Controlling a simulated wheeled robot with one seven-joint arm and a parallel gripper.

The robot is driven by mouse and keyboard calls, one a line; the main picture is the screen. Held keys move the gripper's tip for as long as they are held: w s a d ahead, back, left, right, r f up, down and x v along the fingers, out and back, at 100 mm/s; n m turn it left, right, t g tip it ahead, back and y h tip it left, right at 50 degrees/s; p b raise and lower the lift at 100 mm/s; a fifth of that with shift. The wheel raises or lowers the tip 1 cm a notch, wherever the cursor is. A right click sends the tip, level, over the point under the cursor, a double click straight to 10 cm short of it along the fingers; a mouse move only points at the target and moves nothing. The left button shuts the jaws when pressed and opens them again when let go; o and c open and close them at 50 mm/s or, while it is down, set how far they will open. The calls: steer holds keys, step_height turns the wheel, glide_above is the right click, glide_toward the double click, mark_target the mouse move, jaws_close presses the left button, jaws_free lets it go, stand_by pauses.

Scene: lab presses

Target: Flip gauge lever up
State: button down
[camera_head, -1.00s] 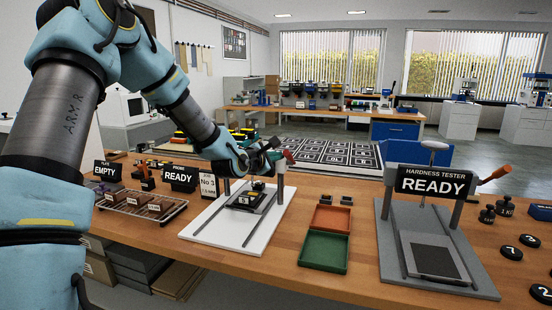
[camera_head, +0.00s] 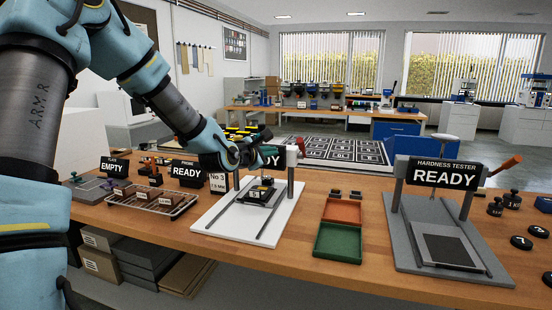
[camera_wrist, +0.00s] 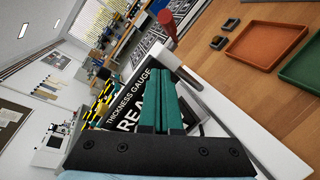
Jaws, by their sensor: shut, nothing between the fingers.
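The thickness gauge has a white base (camera_head: 215,225), two posts and a black sign marked READY (camera_head: 271,157), partly covered by my gripper. In the wrist view the sign (camera_wrist: 135,100) reads THICKNESS GAUGE. Its lever shows there as a red grip (camera_wrist: 166,17) beyond a pale cylinder (camera_wrist: 178,66) at the post top. My gripper (camera_head: 256,150) is shut and empty in front of the sign, left of the cylinder. Its green fingers (camera_wrist: 172,92) point toward the lever; contact cannot be told.
An orange tray (camera_head: 341,211) and a green tray (camera_head: 338,243) lie right of the gauge. The hardness tester (camera_head: 440,175) stands further right. A wire rack (camera_head: 150,202) with small blocks is at left. Bare wood (camera_head: 290,255) lies along the front.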

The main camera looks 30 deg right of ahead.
steer(key=shift+s+a+r, duration=0.4)
steer(key=shift+s+a, duration=0.05)
steer(key=shift+a, duration=0.15)
steer(key=shift+s+a+r, duration=0.35)
steer(key=shift+s+a, duration=0.05)
steer(key=shift+a, duration=0.25)
steer(key=shift+s+a+r, duration=0.4)
steer(key=shift+s+a, duration=0.05)
steer(key=shift+a, duration=0.15)
steer(key=s+a+f+m+g+y, duration=0.1)
steer(key=a+f+m+y, duration=0.35)
steer(key=a, duration=0.45)
steer(key=a+f+m+g+y, duration=0.1)
steer(key=a+f+m+y, duration=0.2)
steer(key=a+f, duration=0.4)
steer(key=s+a+f+m+g+y, duration=0.1)
steer(key=s+a+m+g+y, duration=0.1)
steer(key=s+a+m, duration=0.2)
steer(key=s+a+f+m+g+y, duration=0.1)
steer(key=s+a+m+g+y, duration=0.2)
steer(key=s+a, duration=0.7)
steer(key=a+m, duration=0.1)
steer(key=a, duration=0.6)
steer(key=shift+s+f, duration=0.25)
steer(key=shift+s, duration=0.15)
steer(key=c, duration=1.6)
jaws_free()
